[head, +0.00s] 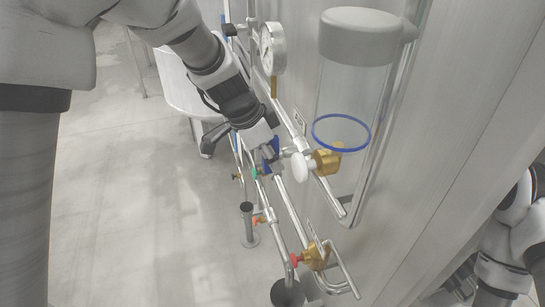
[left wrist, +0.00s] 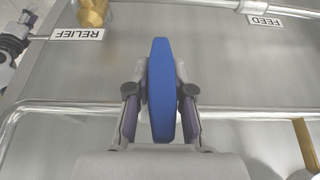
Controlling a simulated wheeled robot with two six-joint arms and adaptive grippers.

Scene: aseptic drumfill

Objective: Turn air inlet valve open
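A blue valve handle (left wrist: 162,88) stands lengthwise in the middle of the left wrist view. My left gripper (left wrist: 160,108) has one finger on each side of it. The fingers are apart, and narrow gaps seem to show beside the handle; I cannot tell whether either pad touches it. In the head view my left gripper (head: 268,154) is at the pipes by the wall, with a bit of blue showing there. No label reading air inlet is legible. My right gripper (head: 462,284) is low at the right edge, partly cut off, its fingers unclear.
A RELIEF label (left wrist: 77,33) and a FEED label (left wrist: 265,20) show upside down. A pressure gauge (head: 271,48), a clear cylinder (head: 345,95) with a blue ring and a brass valve (head: 327,161) are close by. A red-handled valve (head: 296,260) is lower. Open floor lies left.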

